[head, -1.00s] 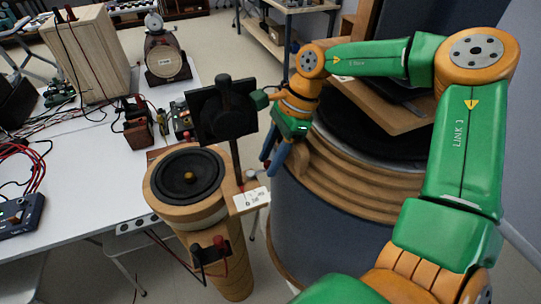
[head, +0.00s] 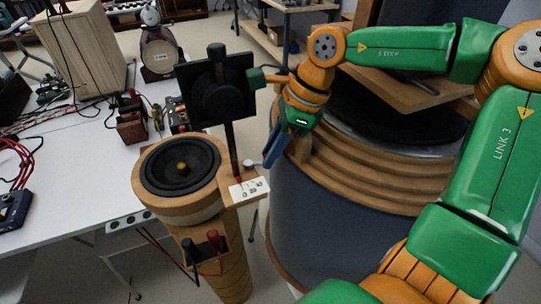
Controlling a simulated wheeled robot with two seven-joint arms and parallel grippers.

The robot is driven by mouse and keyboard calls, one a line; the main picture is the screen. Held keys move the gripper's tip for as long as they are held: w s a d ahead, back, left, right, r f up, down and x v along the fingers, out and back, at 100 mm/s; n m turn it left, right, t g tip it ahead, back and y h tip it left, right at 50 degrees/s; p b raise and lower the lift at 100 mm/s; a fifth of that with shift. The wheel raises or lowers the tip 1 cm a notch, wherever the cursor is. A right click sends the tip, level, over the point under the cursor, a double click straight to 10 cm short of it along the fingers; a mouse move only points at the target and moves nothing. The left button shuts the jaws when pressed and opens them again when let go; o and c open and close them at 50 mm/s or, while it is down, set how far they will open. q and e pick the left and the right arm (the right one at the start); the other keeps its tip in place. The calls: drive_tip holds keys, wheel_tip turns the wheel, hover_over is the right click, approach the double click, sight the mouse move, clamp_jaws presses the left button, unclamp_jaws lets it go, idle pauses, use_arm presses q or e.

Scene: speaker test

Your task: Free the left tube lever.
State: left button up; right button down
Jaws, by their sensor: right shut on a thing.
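The left tube (head: 232,268) is a wooden column with a black speaker cone (head: 180,166) in its top. A dark upright lever (head: 233,143) rises beside the cone, with a black square panel (head: 197,94) and a dark knob at its upper end. A white label (head: 248,190) with markings lies at its foot. My right gripper (head: 270,158) has blue fingers, pointing down and left, to the right of the lever rod. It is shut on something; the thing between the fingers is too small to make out. My left gripper is not in view.
A large grey drum (head: 318,238) with wooden rings stands close on the right. A white table (head: 70,200) at left carries a dial scale (head: 160,55), a wooden box (head: 85,52) and wires. Red and black terminals (head: 203,246) stick out of the tube's front.

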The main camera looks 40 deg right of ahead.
drive_tip(key=shift+s+a+m+t+h+b, duration=0.15)
drive_tip(key=shift+s+m+b, duration=0.05)
drive_tip(key=shift+m+b, duration=0.35)
drive_tip(key=shift+s+a+m+t+h+b, duration=0.1)
drive_tip(key=shift+s+m+t+h+b, duration=0.05)
drive_tip(key=shift+m+b, duration=0.4)
drive_tip(key=c, duration=0.8)
unclamp_jaws()
drive_tip(key=shift+o, duration=0.2)
drive_tip(key=shift+r, duration=0.1)
drive_tip(key=v, duration=0.7)
